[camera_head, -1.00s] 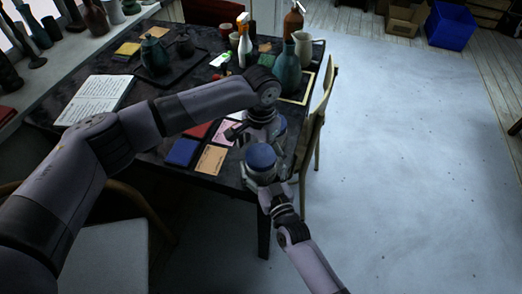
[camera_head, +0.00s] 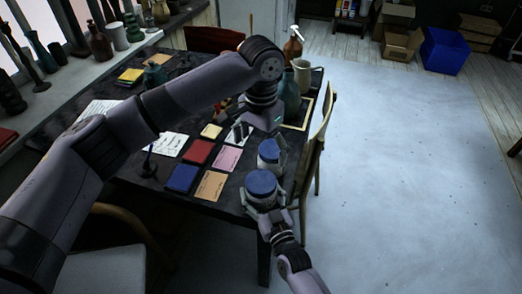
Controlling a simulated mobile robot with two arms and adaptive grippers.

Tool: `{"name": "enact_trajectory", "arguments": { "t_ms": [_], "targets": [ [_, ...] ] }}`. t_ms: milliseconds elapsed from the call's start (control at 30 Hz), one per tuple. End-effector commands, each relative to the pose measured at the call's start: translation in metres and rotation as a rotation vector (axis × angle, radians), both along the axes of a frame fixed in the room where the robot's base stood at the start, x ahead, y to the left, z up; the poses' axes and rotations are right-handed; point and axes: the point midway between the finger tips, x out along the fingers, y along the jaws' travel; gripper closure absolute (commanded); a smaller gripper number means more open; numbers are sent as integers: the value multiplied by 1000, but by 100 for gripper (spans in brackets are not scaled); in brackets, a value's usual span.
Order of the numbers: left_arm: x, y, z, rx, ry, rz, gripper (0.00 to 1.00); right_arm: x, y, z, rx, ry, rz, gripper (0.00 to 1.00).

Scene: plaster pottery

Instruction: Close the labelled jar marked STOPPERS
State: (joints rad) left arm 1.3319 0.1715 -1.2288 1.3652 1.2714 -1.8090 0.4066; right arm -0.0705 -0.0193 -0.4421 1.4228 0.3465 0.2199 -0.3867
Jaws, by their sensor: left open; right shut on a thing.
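A pale jar with a blue top (camera_head: 261,184) is at the table's right front edge, held between the fingers of my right gripper (camera_head: 265,206). Just behind it is a second pale jar with a blue top (camera_head: 269,151). Both blue tops appear to sit level on their jars. No label is readable, so I cannot tell which jar is marked STOPPERS. My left gripper (camera_head: 263,122) is open and points down above and behind the second jar, apart from its top. My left forearm hides part of the table behind.
Red (camera_head: 199,151), blue (camera_head: 182,178), pink (camera_head: 227,159) and tan (camera_head: 212,185) flat pieces lie left of the jars. A teal vase (camera_head: 291,98) and cream pitcher (camera_head: 302,75) stand behind. A wooden chair (camera_head: 313,155) is against the table's right side.

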Motion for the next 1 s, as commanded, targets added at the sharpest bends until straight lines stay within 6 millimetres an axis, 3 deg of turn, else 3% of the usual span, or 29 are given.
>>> {"name": "enact_trajectory", "arguments": {
  "t_ms": [100, 133, 467, 833, 1000],
  "targets": [
    [0, 0, 0, 0, 0, 0, 6, 0, 0, 0, 1, 1, 0, 100],
    [0, 0, 0, 0, 0, 0, 6, 0, 0, 0, 1, 1, 0, 26],
    [0, 0, -1, 0, 0, 0, 6, 0, 0, 0, 0, 0, 0, 4],
    [0, 0, -1, 0, 0, 0, 6, -2, -1, 0, 0, 1, 0, 4],
    [0, 0, -1, 0, 0, 0, 6, -22, -9, -2, -1, 3, 0, 4]
  ]
}}
